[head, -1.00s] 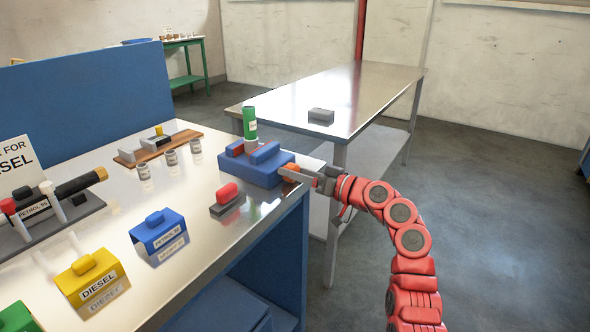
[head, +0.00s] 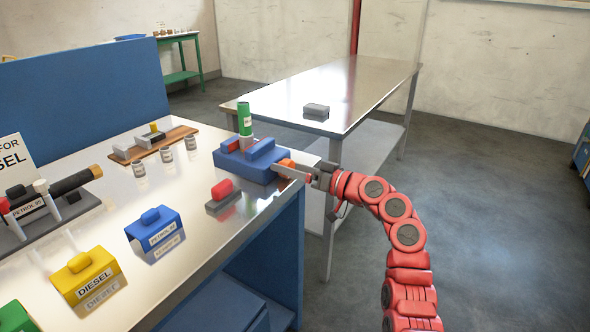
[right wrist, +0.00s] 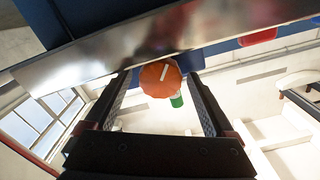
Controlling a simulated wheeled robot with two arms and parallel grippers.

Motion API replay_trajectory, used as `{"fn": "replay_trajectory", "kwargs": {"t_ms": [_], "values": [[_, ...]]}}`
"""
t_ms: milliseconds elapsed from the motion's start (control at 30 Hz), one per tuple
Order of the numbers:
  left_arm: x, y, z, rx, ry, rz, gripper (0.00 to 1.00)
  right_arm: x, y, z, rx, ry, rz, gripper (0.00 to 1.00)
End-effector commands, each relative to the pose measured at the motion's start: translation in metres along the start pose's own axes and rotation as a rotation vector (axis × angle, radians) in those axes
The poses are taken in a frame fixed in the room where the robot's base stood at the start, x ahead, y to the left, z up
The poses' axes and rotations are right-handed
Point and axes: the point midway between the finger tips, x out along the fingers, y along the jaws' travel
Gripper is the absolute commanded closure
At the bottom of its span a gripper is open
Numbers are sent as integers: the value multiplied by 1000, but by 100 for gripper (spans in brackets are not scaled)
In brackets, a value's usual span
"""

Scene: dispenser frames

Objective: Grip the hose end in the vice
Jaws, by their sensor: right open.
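The blue vice (head: 246,167) sits at the right end of the metal bench. An upright green hose end (head: 245,118) with a pale label and grey lower part stands at its jaws; whether the jaws touch it cannot be told. The vice's orange knob (head: 286,163) sticks out on the right. My right gripper (head: 284,170) is open at this knob. In the right wrist view the orange knob (right wrist: 160,78), with a white mark, lies between the open fingers (right wrist: 163,98), and the green hose end (right wrist: 176,100) shows behind it. My left gripper is out of view.
A red-topped grey block (head: 223,194) lies in front of the vice. Several small jars, a blue block (head: 154,233) and a yellow DIESEL block (head: 86,272) stand further left. A dark hose with a brass tip (head: 96,171) rests in a holder. A second metal table (head: 338,85) stands behind.

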Motion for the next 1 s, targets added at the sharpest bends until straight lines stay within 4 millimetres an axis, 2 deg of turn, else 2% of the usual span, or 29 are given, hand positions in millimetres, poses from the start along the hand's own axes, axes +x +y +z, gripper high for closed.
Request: {"fn": "replay_trajectory", "kwargs": {"t_ms": [167, 267, 500, 700, 833, 1000], "values": [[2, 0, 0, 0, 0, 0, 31, -15, 1, -1, 0, 4, 4, 12], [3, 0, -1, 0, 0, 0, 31, -36, 2, -1, 0, 3, 6, 12], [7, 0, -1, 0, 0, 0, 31, -101, 2, 0, 2, 3, 7, 12], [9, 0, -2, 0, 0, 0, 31, -146, 1, -1, -1, 2, 5, 12], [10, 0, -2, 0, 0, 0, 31, -164, 2, 0, 2, 2, 4, 12], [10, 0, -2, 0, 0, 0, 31, -174, 0, 0, 2, 0, 0, 12]]}}
